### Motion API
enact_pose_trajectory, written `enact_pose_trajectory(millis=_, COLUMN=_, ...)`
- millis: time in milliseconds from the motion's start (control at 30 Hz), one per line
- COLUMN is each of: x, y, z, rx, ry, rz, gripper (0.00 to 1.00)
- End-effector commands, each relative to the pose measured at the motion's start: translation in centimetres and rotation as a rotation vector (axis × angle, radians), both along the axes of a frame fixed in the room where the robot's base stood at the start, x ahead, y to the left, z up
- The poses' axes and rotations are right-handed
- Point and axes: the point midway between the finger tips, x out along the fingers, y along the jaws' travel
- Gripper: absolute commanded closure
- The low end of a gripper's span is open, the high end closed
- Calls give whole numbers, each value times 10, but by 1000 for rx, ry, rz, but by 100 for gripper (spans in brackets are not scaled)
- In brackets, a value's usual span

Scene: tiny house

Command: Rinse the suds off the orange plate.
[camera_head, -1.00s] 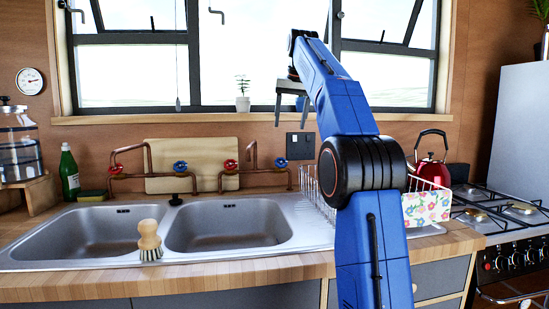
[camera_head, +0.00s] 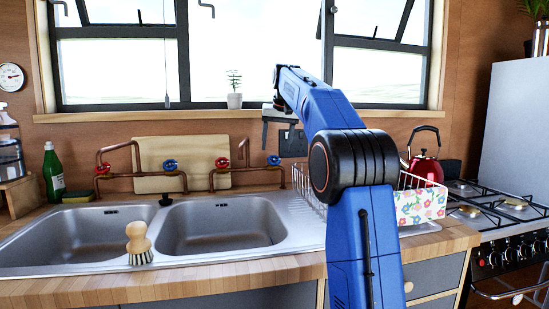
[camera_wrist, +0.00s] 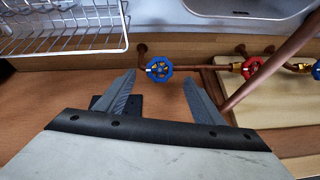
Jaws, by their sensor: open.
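No orange plate and no suds show in either view. My gripper (camera_head: 277,145) is open and empty in front of the wall behind the right end of the sink. In the wrist view its two fingers (camera_wrist: 158,85) stand apart, with a blue tap wheel (camera_wrist: 159,69) beyond the gap. The same blue wheel (camera_head: 273,160) shows in the head view, on the right copper tap, with a red wheel (camera_head: 222,163) beside it. The right basin (camera_head: 220,228) and left basin (camera_head: 75,238) look empty, but their near floors are partly hidden.
A wire dish rack (camera_head: 302,186) stands right of the basins, partly behind my arm. A wooden brush (camera_head: 138,243) stands at the front between the basins. A green bottle (camera_head: 53,172) is at left. A red kettle (camera_head: 425,165) and the stove (camera_head: 500,215) are at right.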

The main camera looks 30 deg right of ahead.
Motion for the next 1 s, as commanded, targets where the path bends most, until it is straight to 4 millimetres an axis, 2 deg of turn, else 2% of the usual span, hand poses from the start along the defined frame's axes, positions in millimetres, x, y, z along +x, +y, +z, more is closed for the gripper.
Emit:
enact_pose_trajectory(millis=100, x=8, y=-1, z=-19, rx=1, ry=2, rz=0, gripper=38)
enact_pose_trajectory(millis=333, x=19, y=-4, z=-45, rx=0, ry=1, rz=0, gripper=38)
enact_pose_trajectory(millis=500, x=22, y=-4, z=-53, rx=0, ry=0, rz=0, gripper=38)
enact_pose_trajectory(millis=767, x=23, y=-4, z=-54, rx=0, ry=0, rz=0, gripper=38)
enact_pose_trajectory(millis=800, x=23, y=-4, z=-54, rx=0, ry=0, rz=0, gripper=40)
enact_pose_trajectory(millis=967, x=23, y=-4, z=-54, rx=0, ry=0, rz=0, gripper=79)
enact_pose_trajectory(millis=1000, x=23, y=-4, z=-54, rx=0, ry=0, rz=0, gripper=79)
